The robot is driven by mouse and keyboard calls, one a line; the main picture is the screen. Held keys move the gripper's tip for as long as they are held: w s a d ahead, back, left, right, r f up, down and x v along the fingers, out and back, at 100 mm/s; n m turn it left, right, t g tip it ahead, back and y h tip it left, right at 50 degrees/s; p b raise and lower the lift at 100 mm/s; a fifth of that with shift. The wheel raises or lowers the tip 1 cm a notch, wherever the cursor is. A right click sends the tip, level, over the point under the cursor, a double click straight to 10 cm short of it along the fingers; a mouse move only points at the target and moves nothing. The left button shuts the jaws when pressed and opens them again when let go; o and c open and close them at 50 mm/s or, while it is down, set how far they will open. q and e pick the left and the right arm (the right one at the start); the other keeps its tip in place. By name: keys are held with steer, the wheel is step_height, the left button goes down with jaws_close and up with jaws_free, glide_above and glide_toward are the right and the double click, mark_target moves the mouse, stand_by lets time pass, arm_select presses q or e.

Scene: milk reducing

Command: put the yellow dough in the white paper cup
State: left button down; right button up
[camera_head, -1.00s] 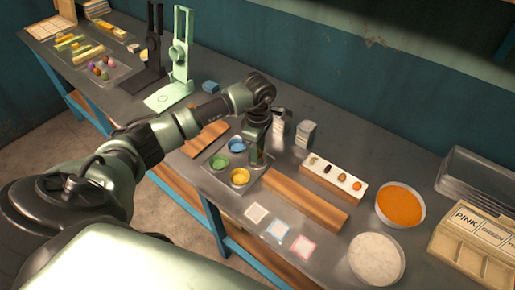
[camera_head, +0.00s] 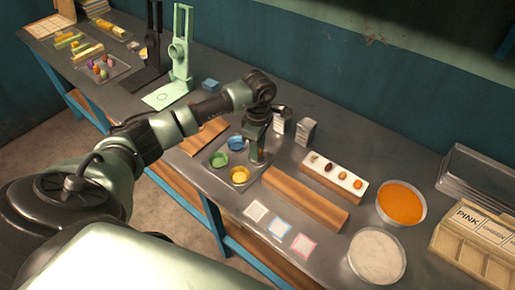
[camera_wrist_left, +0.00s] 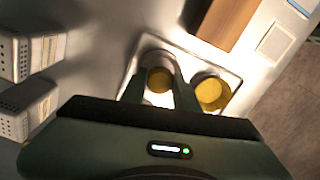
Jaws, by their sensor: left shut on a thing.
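My left gripper (camera_head: 257,157) points down over the right corner of a square metal tray (camera_head: 221,178). In the left wrist view its two fingers (camera_wrist_left: 159,90) are shut on the yellow dough (camera_wrist_left: 159,79). The dough shows against a pale round cup (camera_wrist_left: 153,58), which looks like the white paper cup. I cannot tell whether the dough touches the cup's bottom. In the head view the gripper hides this cup and the dough. A yellow cup (camera_head: 239,175) stands beside it, also in the left wrist view (camera_wrist_left: 210,92). My right gripper is not in view.
A green cup (camera_head: 219,159) and a blue cup (camera_head: 236,143) share the tray. A wooden board (camera_head: 305,200) lies close on the right. Two perforated boxes (camera_head: 305,132) stand behind. Bowls of orange (camera_head: 401,203) and white (camera_head: 377,256) material stand farther right.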

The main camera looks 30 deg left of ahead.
arm_select(q)
steer(key=c, duration=1)
jaws_free()
step_height(320, 180, up, 7)
steer(key=shift+w+b, duration=0.1)
steer(key=shift+b, duration=1)
steer(key=shift+r, duration=0.4)
